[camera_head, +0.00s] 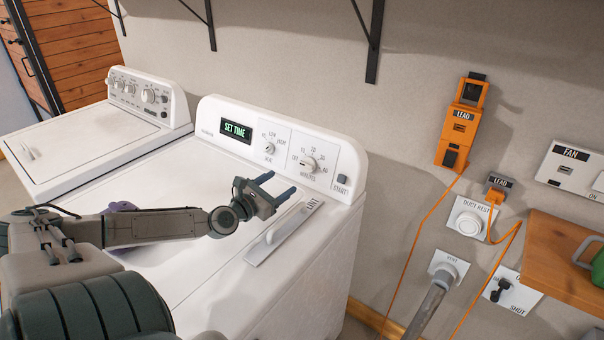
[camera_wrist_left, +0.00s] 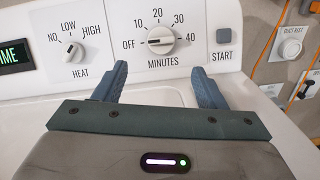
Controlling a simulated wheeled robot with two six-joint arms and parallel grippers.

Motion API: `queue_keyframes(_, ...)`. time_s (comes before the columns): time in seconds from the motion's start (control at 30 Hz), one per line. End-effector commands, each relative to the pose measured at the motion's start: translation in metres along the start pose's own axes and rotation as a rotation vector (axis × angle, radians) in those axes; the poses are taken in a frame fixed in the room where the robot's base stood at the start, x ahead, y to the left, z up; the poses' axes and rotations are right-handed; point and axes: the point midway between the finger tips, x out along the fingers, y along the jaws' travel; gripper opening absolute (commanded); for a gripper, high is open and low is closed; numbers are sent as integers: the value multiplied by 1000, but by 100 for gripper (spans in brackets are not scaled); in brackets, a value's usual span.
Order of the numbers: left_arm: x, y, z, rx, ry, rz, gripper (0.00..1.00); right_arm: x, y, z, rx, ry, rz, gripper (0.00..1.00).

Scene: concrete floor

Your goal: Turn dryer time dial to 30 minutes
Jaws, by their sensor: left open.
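The dryer (camera_head: 205,259) is white with a sloped control panel, and its display (camera_head: 236,130) reads SET TIME. The minutes dial (camera_head: 309,163) is a round white knob, marked OFF, 10, 20, 30 and 40; it also shows in the left wrist view (camera_wrist_left: 161,40). Its small dark mark seems to point left, towards OFF. My left gripper (camera_head: 279,184) is open and empty, in front of and below the dial, apart from it. In the left wrist view the fingers (camera_wrist_left: 160,74) stand spread on either side below the dial. My right gripper is out of view.
The heat dial (camera_head: 269,148) is left of the minutes dial, and the START button (camera_head: 342,180) is right. The lint cover handle (camera_head: 286,224) rises below my gripper. A washer (camera_head: 80,145) stands left. Orange LEAD boxes (camera_head: 461,124) and a wooden shelf (camera_head: 563,262) are right.

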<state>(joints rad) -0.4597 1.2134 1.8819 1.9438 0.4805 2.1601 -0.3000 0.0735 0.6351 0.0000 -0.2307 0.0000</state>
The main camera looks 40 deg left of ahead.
Motion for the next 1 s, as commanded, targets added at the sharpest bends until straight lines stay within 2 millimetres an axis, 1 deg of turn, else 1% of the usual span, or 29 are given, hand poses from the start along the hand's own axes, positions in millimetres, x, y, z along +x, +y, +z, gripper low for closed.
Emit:
queue_keyframes(0.03, 0, 0, -6, -3, -1, 2, 65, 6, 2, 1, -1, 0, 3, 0)
queue_keyframes(0.27, 7, 2, -7, -7, -1, 11, 65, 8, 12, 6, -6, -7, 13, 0)
queue_keyframes(0.5, 29, 0, -6, -11, -5, 7, 65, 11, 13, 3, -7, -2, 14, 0)
queue_keyframes(0.57, 34, 3, -3, -11, -2, 11, 65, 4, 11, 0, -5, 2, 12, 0)
queue_keyframes(0.67, 44, 3, -3, -11, -2, 13, 65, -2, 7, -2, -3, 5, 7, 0)
queue_keyframes(0.77, 55, 1, -2, -12, -4, 7, 65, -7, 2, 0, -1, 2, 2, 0)
queue_keyframes(0.83, 62, 3, 0, -10, -3, 8, 65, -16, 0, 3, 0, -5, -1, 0)
queue_keyframes(1.0, 81, 2, -1, -10, -2, 7, 65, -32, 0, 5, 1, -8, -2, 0)
